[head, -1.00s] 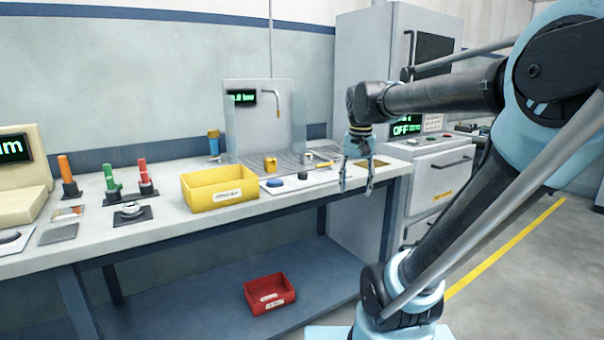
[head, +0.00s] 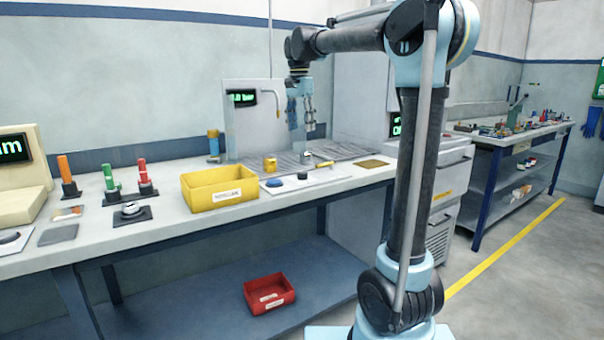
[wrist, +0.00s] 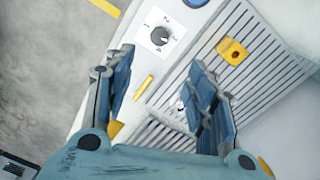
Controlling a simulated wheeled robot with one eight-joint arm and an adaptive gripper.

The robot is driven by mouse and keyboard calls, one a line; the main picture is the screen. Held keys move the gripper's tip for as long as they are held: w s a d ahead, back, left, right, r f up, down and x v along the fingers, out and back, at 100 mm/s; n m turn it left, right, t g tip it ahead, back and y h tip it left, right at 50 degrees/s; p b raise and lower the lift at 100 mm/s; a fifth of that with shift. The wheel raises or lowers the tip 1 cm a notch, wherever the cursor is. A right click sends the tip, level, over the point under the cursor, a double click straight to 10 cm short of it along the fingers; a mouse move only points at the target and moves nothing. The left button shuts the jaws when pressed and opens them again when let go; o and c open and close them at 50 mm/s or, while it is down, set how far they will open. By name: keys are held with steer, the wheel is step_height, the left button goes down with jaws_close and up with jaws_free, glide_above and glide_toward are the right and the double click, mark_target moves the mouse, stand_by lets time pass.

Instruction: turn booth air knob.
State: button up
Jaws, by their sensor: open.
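A dark grey knob (wrist: 160,36) sits on a white square plate with dial marks in the wrist view. In the head view the small dark knob (head: 302,176) is on a pale strip at the front of the bench, right of a blue round button (head: 274,183). My gripper (head: 301,122) is open and empty, pointing down above the grille behind the knob. In the wrist view my gripper's open fingers (wrist: 160,60) frame the plate's side of the grille, with the knob beyond the fingertips, untouched.
A yellow block (head: 269,164) stands on the slatted grille (wrist: 258,75). A yellow bin (head: 219,188) stands to the left. A grey upright panel (head: 243,125) with a green-lit display and a hooked nozzle rises behind. A red bin (head: 269,293) is on the lower shelf.

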mark_target(302, 172)
steer(key=f, duration=1.7)
steer(key=shift+s+d+f, duration=0.1)
steer(key=shift+s+d, duration=0.1)
steer(key=shift+d, duration=0.1)
steer(key=c, duration=1.1)
